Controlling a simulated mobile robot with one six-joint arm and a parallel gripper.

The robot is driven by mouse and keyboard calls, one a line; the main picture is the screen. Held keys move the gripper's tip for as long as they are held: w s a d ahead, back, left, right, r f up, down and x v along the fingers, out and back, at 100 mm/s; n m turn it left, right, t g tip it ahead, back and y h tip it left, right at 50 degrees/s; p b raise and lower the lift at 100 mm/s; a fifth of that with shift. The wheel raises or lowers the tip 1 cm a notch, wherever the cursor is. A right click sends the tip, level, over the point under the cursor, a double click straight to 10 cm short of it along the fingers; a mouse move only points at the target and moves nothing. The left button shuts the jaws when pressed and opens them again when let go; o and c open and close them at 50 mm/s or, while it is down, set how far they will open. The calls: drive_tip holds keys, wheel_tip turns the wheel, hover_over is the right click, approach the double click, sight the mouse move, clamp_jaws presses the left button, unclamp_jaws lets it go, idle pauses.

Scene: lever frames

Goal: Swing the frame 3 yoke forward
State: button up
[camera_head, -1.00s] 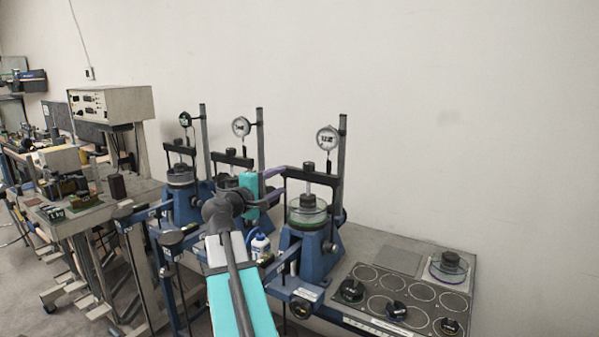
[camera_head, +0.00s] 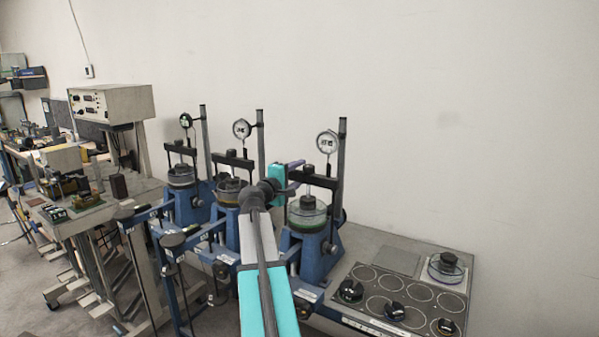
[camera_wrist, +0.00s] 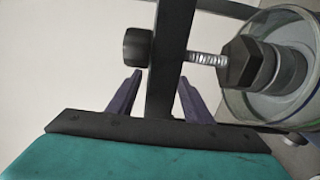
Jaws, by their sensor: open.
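The rightmost lever frame has a black yoke (camera_head: 320,180), with a crossbar on two uprights over a clear round cell (camera_head: 307,214). I cannot read a frame number here. My gripper (camera_head: 298,164) is at the left end of this yoke, near the top. In the wrist view the purple fingers of my gripper (camera_wrist: 158,90) are open, one on each side of a dark yoke bar (camera_wrist: 172,50). No clear contact shows. A threaded rod with a dark hex nut (camera_wrist: 240,62) and the cell (camera_wrist: 290,75) lie to the right. My arm hides part of the frame's lever.
Two similar lever frames stand to the left, with dial gauges (camera_head: 241,128). A dial gauge (camera_head: 327,142) and post rise behind the rightmost yoke. A weight tray (camera_head: 395,300) lies at right, with several black weights. The wall is behind.

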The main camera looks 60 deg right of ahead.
drive_tip(key=shift+d, duration=0.5)
clamp_jaws()
drive_tip(key=shift+a, duration=0.1)
